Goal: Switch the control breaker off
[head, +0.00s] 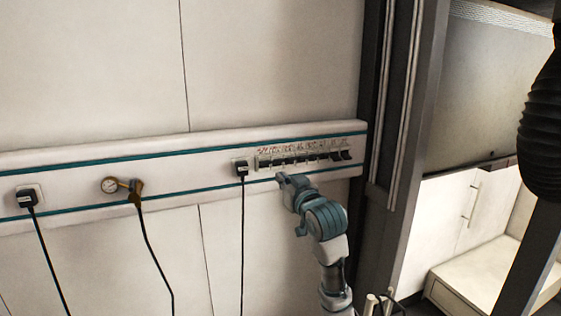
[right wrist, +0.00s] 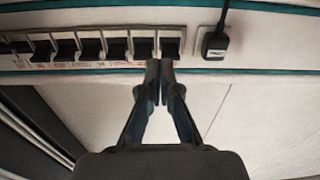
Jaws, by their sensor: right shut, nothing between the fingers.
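A row of black breakers (head: 305,159) is set in the white wall rail, with small labels above that I cannot read. I cannot tell which one is the control breaker. The row also shows in the right wrist view (right wrist: 92,47), which sees it turned over. My right gripper (head: 280,178) is shut and empty, just below the left end of the row in the head view. In the right wrist view its fingertips (right wrist: 160,68) overlap the edge of the end breaker (right wrist: 170,46), closest to the plug; contact is unclear. My left gripper is not in view.
A black plug (head: 242,168) with a hanging cable sits just left of the breakers. A dark post (head: 372,100) stands right of the rail.

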